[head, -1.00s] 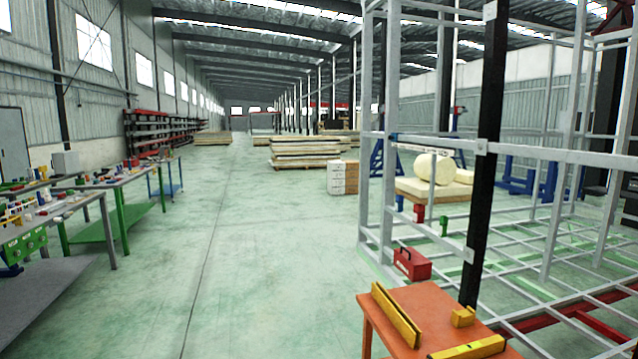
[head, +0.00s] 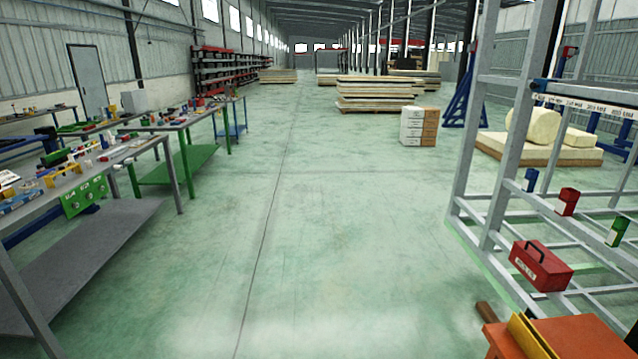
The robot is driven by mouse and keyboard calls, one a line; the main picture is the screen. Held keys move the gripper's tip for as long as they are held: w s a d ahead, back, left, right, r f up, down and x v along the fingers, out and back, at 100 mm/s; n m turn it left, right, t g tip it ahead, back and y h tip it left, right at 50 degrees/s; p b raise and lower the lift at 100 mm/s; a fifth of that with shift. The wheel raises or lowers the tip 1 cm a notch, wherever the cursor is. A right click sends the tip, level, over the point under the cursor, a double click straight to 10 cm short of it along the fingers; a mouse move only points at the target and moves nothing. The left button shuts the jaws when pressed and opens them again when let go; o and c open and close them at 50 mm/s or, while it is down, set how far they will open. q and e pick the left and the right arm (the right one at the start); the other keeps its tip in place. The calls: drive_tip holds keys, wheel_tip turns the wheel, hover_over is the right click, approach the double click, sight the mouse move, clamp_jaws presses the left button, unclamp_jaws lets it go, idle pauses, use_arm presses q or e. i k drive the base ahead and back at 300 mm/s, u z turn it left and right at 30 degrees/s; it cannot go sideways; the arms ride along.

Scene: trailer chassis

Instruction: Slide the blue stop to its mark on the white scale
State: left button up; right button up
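A white strip with dark printed marks, which looks like the white scale (head: 585,106), runs along a rail of the grey metal frame at the right. A small blue piece (head: 541,86) sits at the strip's left end and may be the blue stop. A separate blue block (head: 531,179) is lower on the frame, beside a red block (head: 567,201) and a green block (head: 618,231). The marks are too small to read. Neither of my grippers is in view.
A red toolbox (head: 541,266) is at the frame's lower right, near an orange table (head: 580,340) with a yellow bar (head: 530,338). Workbenches (head: 75,180) line the left. White and brown boxes (head: 418,126) stand ahead. The green floor (head: 310,230) between is clear.

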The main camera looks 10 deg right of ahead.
sight(538, 85)
drive_tip(key=z, duration=0.2)
drive_tip(key=i, duration=2)
drive_tip(key=z, duration=1.2)
drive_tip(key=i, duration=1)
drive_tip(key=z, duration=1.55)
drive_tip(key=i, duration=0.55)
drive_tip(key=z, duration=0.35)
